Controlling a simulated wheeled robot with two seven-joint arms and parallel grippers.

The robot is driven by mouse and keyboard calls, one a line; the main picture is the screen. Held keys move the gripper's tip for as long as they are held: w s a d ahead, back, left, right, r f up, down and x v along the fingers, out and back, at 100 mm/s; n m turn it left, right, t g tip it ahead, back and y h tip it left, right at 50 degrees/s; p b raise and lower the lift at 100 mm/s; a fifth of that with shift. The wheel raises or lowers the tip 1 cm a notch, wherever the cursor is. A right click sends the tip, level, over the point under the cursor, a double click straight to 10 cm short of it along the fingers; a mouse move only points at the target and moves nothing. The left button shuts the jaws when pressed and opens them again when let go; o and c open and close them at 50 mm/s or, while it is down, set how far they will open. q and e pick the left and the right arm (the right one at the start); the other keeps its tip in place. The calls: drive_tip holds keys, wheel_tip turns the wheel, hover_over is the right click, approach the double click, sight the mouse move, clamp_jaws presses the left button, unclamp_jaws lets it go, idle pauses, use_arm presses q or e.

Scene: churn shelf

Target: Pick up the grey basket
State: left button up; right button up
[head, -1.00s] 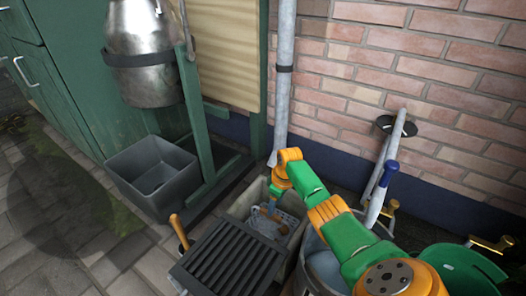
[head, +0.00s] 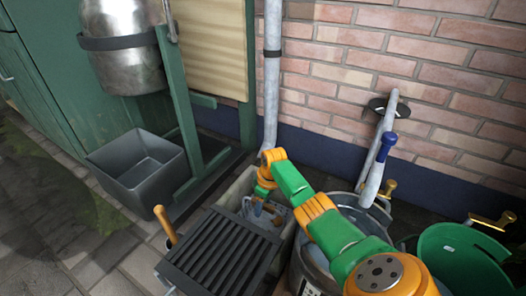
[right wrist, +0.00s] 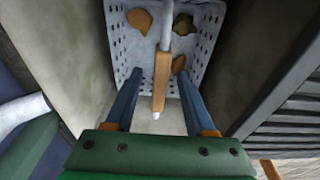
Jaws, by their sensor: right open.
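The light grey perforated basket (head: 279,213) sits low inside a stone trough, partly hidden by my right gripper and a slatted grate in the head view. It shows from above in the right wrist view (right wrist: 128,62), with several brown lumps in it. A pale rod with an orange-brown grip (right wrist: 161,80) runs up over it. My right gripper (head: 258,208) points down into the trough. Its two blue fingers (right wrist: 160,84) are open, one on each side of the grip, with gaps visible. My left gripper is not in view.
A dark slatted grate (head: 222,250) lies against the trough (head: 236,190). A dark grey tub (head: 135,172) stands left, beneath a metal churn (head: 122,45) on a green frame. A metal bucket (head: 312,262) and a green tub (head: 462,258) stand right. A brick wall closes the back.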

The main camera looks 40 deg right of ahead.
drive_tip(key=shift+f, duration=0.2)
clamp_jaws()
idle(1.5)
